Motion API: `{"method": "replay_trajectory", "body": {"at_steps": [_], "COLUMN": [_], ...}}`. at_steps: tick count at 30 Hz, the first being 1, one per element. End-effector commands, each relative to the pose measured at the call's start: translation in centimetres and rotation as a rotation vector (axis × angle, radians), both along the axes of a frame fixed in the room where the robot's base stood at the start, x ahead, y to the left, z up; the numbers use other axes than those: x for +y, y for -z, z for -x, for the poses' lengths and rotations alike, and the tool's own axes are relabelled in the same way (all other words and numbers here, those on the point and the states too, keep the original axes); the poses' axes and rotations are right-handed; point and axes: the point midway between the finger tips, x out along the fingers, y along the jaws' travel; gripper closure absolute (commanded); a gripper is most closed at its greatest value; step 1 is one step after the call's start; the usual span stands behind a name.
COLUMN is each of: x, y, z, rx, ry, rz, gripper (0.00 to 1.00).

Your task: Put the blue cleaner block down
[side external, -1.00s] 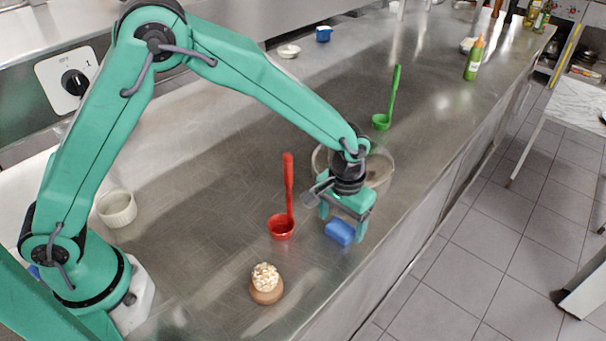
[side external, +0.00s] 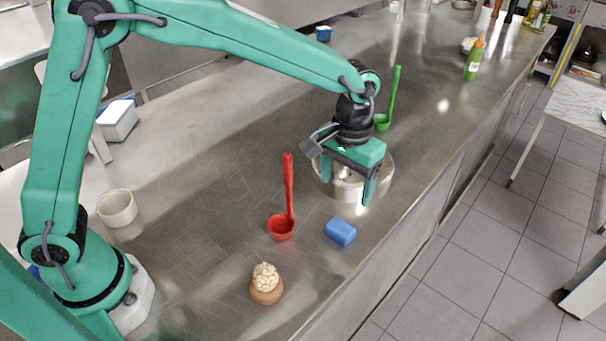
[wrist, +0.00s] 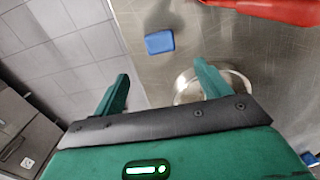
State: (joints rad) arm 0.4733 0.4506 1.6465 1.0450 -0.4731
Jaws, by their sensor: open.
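The blue cleaner block (side external: 340,231) lies on the steel counter near its front edge, to the right of the red ladle. It also shows in the wrist view (wrist: 159,42), beyond the fingertips and apart from them. My gripper (side external: 345,190) is open and empty, raised above the counter behind the block. Its two green fingers also show in the wrist view (wrist: 160,78), with nothing between them but bare counter and edge.
A red ladle (side external: 282,228) stands left of the block. A round metal pot (side external: 346,184) is behind my gripper, partly hidden. A green ladle (side external: 383,122) is farther back.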

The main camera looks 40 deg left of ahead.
Motion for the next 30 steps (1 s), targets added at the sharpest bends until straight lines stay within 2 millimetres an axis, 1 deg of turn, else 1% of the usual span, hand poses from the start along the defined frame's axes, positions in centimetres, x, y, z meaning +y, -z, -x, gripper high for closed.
{"method": "replay_trajectory", "body": {"at_steps": [14,19,23,30], "x": [0.0,0.5,1.7,5.4], "y": [0.0,-0.5,-1.8,-5.3], "z": [0.0,0.1,0.5,2.1], "rx": [0.0,-0.008,-0.028,-0.086], "ry": [0.0,-0.001,-0.003,-0.004], "rz": [0.0,0.004,0.013,0.035], "gripper": [0.24,0.24,0.24,0.24]}}
